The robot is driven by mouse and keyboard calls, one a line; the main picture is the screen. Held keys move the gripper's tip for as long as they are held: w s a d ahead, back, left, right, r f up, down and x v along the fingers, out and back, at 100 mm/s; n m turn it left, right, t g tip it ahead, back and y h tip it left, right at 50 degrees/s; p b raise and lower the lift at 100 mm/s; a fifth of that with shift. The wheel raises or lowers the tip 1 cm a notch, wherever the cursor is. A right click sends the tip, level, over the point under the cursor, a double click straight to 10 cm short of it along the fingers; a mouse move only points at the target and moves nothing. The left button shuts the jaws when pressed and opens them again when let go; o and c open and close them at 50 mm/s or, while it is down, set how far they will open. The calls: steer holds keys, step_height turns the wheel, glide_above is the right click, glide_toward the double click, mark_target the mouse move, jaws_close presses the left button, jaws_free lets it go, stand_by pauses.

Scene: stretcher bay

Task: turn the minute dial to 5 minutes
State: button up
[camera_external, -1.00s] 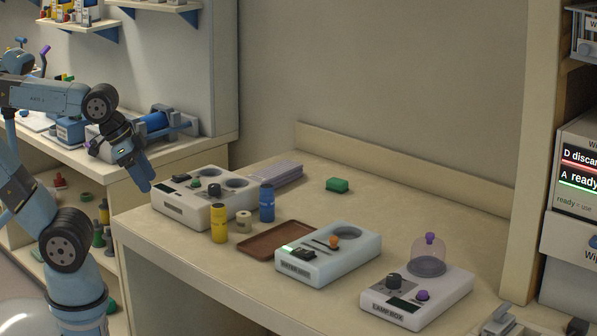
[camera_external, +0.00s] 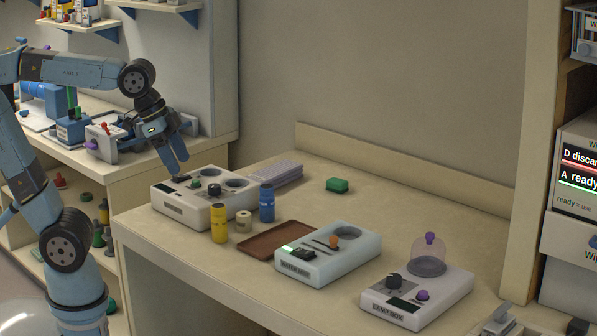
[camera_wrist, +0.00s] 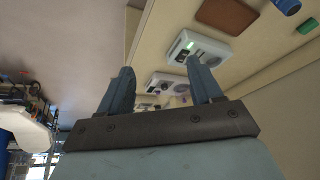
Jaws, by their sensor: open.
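Three boxes with controls stand on the bench. The lamp box (camera_external: 417,296) at the right has a black dial (camera_external: 394,281) beside a dark display and a purple knob (camera_external: 422,295). The left white box (camera_external: 187,212) also has a black knob (camera_external: 214,189) and a green button. No minute marks are legible, so I cannot tell which is the minute dial. My gripper (camera_external: 178,167) is open and empty, pointing down at the back left of the left box, apart from both black knobs. In the wrist view its fingers (camera_wrist: 160,80) are spread.
The water box (camera_external: 328,256) with an orange knob stands mid-bench, and a brown tray (camera_external: 275,241) lies left of it. A yellow bottle (camera_external: 219,223), a blue bottle (camera_external: 266,203) and a small beige cylinder (camera_external: 243,221) stand near the left box. A green block (camera_external: 337,185) lies behind.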

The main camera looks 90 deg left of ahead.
steer(key=w+d+r+m+g, duration=0.1)
steer(key=w+d+r+m, duration=0.15)
steer(key=w, duration=1.05)
steer(key=m+g+h, duration=0.3)
steer(key=m+h, duration=0.1)
steer(key=m, duration=0.7)
glide_above(395, 276)
steer(key=a, duration=0.6)
step_height(395, 276, down, 14)
steer(key=x, duration=0.9)
steer(key=s+x, duration=0.1)
steer(key=x, duration=0.3)
steer(key=shift+d+f, duration=0.2)
steer(key=shift+d, duration=0.15)
steer(key=shift+c, duration=0.2)
steer(key=c, duration=1)
